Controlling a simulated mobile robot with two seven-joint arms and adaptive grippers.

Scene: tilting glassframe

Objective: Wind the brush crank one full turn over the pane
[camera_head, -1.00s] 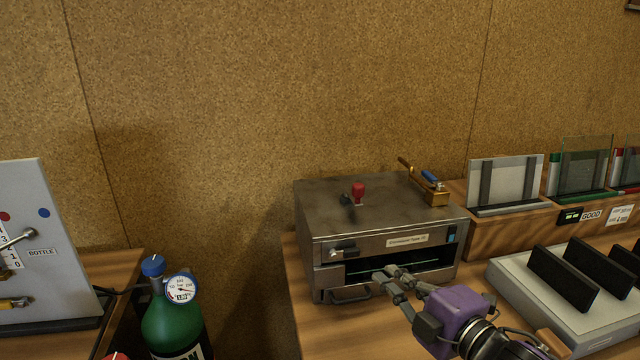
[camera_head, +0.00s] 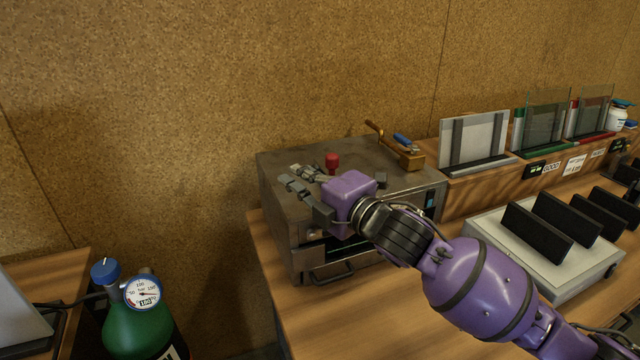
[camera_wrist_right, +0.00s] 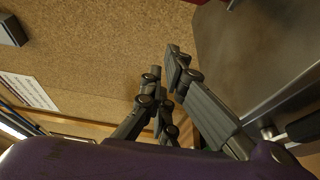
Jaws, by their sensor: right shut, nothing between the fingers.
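A grey metal box machine (camera_head: 280,165) stands on the wooden bench. A red knob (camera_head: 332,162) stands up from its top; any arm under it is hidden by my gripper. A brass bracket (camera_head: 413,160) with a brown-tipped lever and a blue handle (camera_head: 402,139) sits at the top's back right. I cannot tell which of these is the brush crank. My right gripper (camera_head: 300,178) is shut and empty over the machine's front left, close to the red knob. It also shows in the wrist view (camera_wrist_right: 164,64). The front slot and any pane in it are mostly hidden by my arm. My left gripper is out of view.
Framed panes (camera_head: 545,120) stand on a wooden ledge at the right. A pale rack (camera_head: 500,255) with several black dividers stands in front. A green bottle with a gauge (camera_head: 140,325) is at the lower left. The cork wall is close behind the machine.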

